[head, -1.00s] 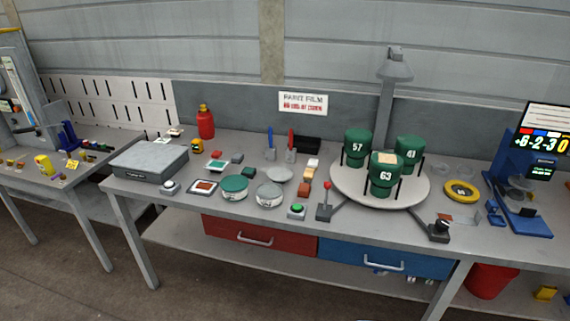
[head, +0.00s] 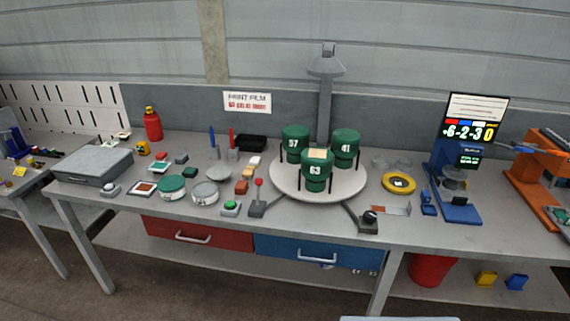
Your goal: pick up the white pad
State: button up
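A small white pad (head: 254,160) lies on the grey workbench (head: 330,222), left of the round turntable. It is at the far end of a short row with a tan pad (head: 248,172) and a red-brown pad (head: 241,187). Nothing covers it. My gripper is not in view.
The white turntable (head: 283,187) carries green cylinders numbered 57, 41 and 63. A black box (head: 251,142) is behind.

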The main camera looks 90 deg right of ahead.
aim_at(255, 162)
jog(key=k, duration=0.95)
jog(key=z, duration=1.45)
jog(key=i, duration=0.55)
jog(key=z, duration=0.05)
